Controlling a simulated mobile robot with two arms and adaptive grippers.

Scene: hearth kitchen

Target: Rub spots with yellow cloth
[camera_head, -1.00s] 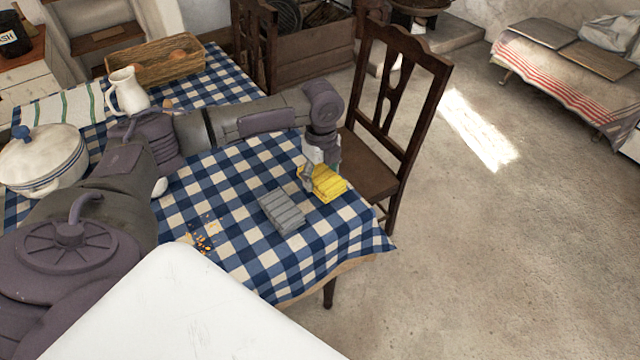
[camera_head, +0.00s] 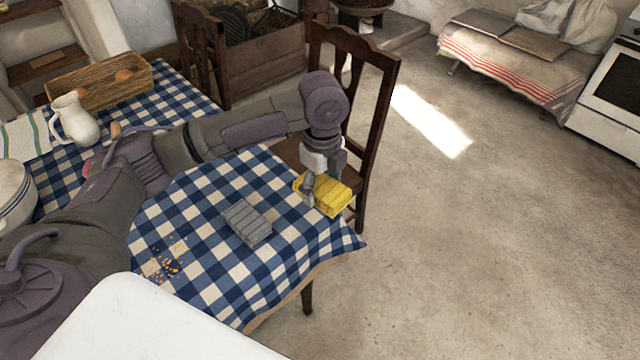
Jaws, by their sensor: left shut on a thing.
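The folded yellow cloth (camera_head: 330,197) is at the right edge of the table with the blue checked tablecloth (camera_head: 215,270). My left gripper (camera_head: 312,195) points down and is shut on the yellow cloth; one finger shows on its near side. I cannot tell whether the cloth still touches the table. Orange-brown spots or crumbs (camera_head: 165,262) lie scattered on the tablecloth at the near left. My right gripper is not in view.
A folded grey cloth (camera_head: 247,222) lies between the spots and the yellow cloth. A wooden chair (camera_head: 372,125) stands close behind my left gripper. A white jug (camera_head: 75,120), a wooden box (camera_head: 98,83) and a white pot (camera_head: 12,200) stand at the left.

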